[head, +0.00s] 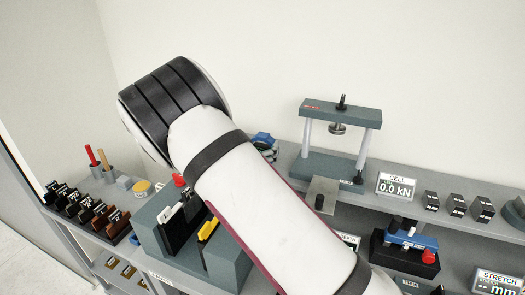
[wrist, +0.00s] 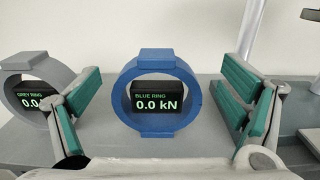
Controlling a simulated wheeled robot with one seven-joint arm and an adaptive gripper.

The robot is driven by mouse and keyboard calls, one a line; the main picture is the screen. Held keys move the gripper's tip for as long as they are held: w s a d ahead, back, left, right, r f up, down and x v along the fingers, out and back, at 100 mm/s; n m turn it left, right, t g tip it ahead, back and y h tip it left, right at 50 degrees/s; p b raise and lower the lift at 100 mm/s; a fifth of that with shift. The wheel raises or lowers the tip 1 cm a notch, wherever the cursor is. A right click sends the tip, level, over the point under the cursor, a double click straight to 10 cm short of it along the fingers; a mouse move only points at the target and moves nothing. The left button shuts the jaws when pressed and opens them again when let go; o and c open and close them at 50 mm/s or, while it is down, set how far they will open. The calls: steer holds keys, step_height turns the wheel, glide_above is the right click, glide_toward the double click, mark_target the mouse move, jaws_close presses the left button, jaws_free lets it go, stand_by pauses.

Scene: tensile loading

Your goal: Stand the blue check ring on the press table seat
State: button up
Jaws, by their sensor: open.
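The blue check ring (wrist: 155,60) stands upright on a grey surface in the wrist view, its dark display reading 0.0 kN. My gripper (wrist: 161,70) is open, one green-padded finger on each side of the ring, with gaps between pads and ring. In the head view my arm hides the gripper, and a small blue piece, apparently the ring (head: 262,138), shows just past the arm. The press (head: 341,115) stands to the right, with two pale columns, a dark crosshead and a grey base (head: 325,167). I cannot clearly make out the seat on its table.
A grey ring (wrist: 35,65) with its own display stands left of the blue one, partly behind my left finger. A force readout (head: 396,187) and several black blocks (head: 456,205) are right of the press. Red- and wooden-handled tools (head: 99,163) stand at the left.

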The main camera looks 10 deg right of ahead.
mark_target(263, 135)
steer(key=x, duration=0.5)
steer(key=shift+w, duration=0.15)
